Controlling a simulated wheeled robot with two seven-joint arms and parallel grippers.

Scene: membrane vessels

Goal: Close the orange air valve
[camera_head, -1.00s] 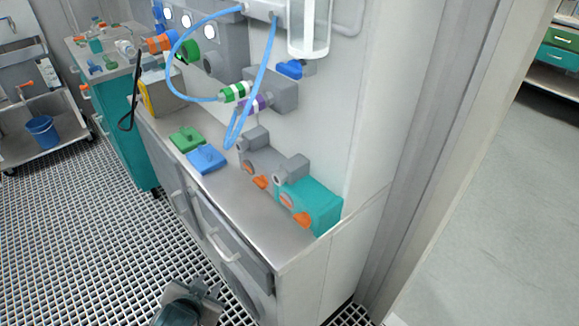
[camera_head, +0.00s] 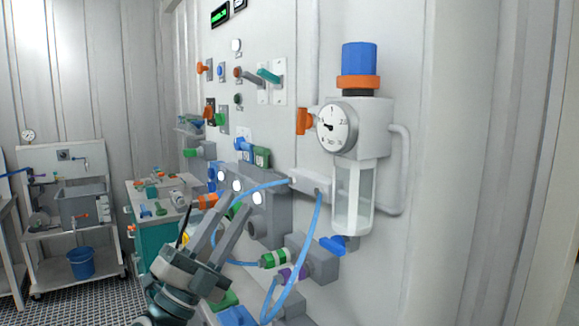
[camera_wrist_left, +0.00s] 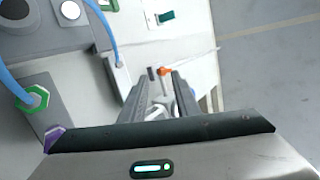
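The orange air valve handle (camera_head: 303,121) stands upright on the wall panel, just left of the round pressure gauge (camera_head: 337,126). It is on the inlet side of the air regulator, which has a blue knob (camera_head: 359,58) above an orange ring. My left gripper (camera_head: 239,196) is open and empty, below and to the left of the handle and apart from it in the picture. In the left wrist view, a small orange part (camera_wrist_left: 164,71) shows between the two spread fingers, farther off. I cannot tell for sure whether it is the valve handle. My right gripper is out of view.
Blue hoses (camera_head: 312,254) loop from a fitting below the regulator. A clear bowl (camera_head: 353,197) hangs under the regulator, with a blue valve (camera_head: 333,246) beneath. A grey block (camera_head: 268,213) with round white-lit buttons is behind my left fingers. A cart with a blue bucket (camera_head: 80,262) stands far left.

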